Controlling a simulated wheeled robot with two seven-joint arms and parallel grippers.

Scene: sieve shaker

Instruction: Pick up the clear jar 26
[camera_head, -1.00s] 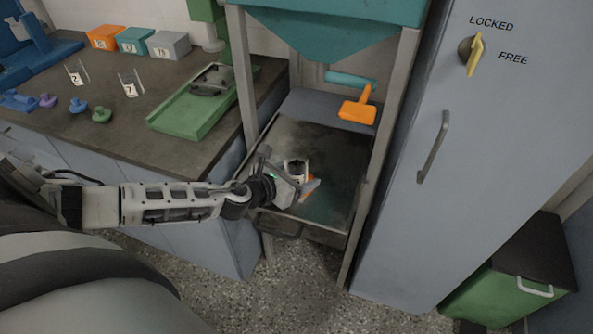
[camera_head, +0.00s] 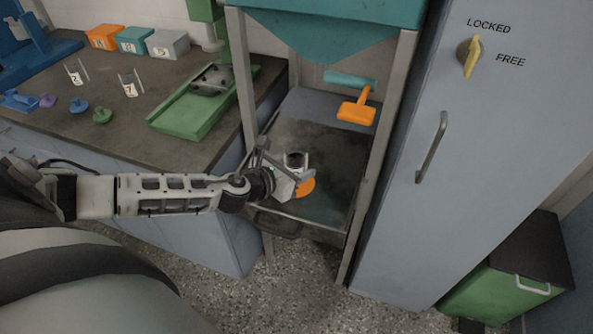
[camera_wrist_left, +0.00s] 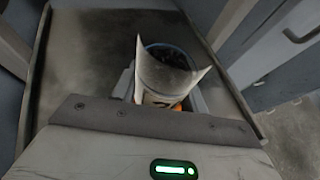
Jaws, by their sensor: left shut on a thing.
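A clear jar (camera_wrist_left: 165,75) with dark contents shows between the fingers of my left gripper (camera_head: 292,180), which is shut on it. My right gripper is not in view.
Frame posts (camera_head: 381,130) stand close on both sides. The grey cabinet (camera_head: 470,170) is at right. Two clear labelled holders (camera_head: 130,84) and a green tray (camera_head: 200,105) are on the left bench.

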